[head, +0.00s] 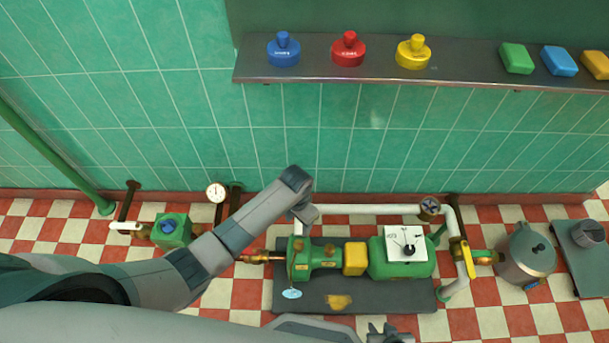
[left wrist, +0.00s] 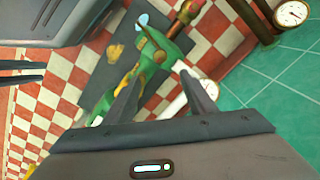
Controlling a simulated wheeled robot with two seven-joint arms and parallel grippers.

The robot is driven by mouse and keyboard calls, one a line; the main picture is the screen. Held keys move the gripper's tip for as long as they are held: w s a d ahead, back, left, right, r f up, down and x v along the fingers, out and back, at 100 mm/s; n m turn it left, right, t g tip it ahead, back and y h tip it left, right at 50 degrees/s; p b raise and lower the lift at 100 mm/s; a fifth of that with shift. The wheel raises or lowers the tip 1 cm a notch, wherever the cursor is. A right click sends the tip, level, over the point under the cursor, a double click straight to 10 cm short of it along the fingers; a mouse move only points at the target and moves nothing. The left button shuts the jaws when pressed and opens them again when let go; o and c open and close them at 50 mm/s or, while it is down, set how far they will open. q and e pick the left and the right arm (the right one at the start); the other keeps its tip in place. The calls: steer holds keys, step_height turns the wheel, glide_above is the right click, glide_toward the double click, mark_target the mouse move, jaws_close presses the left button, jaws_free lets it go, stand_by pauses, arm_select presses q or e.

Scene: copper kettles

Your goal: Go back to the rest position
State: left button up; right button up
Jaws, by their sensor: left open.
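My left arm reaches in from the left in the head view, and its end (head: 305,213) hangs by the white pipe above the green pump. The fingers do not show clearly there. In the left wrist view my left gripper (left wrist: 160,97) is open, its two dark fingers apart with nothing held between them. My right gripper (head: 385,335) is partly in view at the bottom edge of the head view. Its dark prongs also show at the left edge of the left wrist view (left wrist: 20,71), but their opening is unclear.
The green pump (head: 315,255) stands on a dark base plate (head: 390,295). A gauge (head: 216,193) and green valve box (head: 172,231) are left. A kettle (head: 525,257) stands right.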

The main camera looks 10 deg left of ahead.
arm_select(q)
steer(key=shift+f, duration=0.1)
steer(key=s+a+f+n+t+h, duration=0.1)
steer(key=s+f+n+t, duration=0.1)
steer(key=s+f, duration=0.7)
steer(key=s+a+f+n+t, duration=0.1)
steer(key=s+a+f, duration=0.2)
steer(key=s, duration=0.3)
steer(key=s+a+f+n+t, duration=0.1)
steer(key=s+a+f+t, duration=0.1)
steer(key=s, duration=0.5)
step_height(320, 180, down, 3)
steer(key=shift+s+a+r, duration=0.1)
steer(key=shift+s+a, duration=0.15)
steer(key=shift+a, duration=0.45)
